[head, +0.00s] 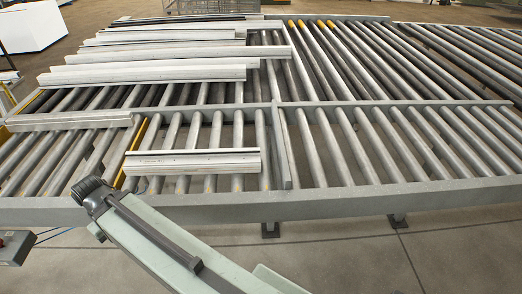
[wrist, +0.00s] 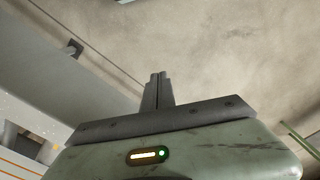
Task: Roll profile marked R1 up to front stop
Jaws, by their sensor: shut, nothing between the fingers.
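Several long pale grey profiles lie across the roller bench in the head view. The nearest profile (head: 193,163) lies on the front lane, and another (head: 68,121) lies at the left on the divider rail. I cannot read R1 on any of them. An upright grey bar (head: 283,148) crosses the front lane just right of the nearest profile, with a small gap; I cannot tell whether it is the front stop. My gripper (wrist: 158,90) is shut and empty in the wrist view, over bare floor. Its fingers cannot be made out in the head view.
More profiles (head: 150,73) are spread over the rear lane at the left. Rollers at the right (head: 400,140) are bare. The bench's front rail (head: 350,200) runs across the picture, with my arm in front of it. A grey box (head: 16,247) sits at the lower left.

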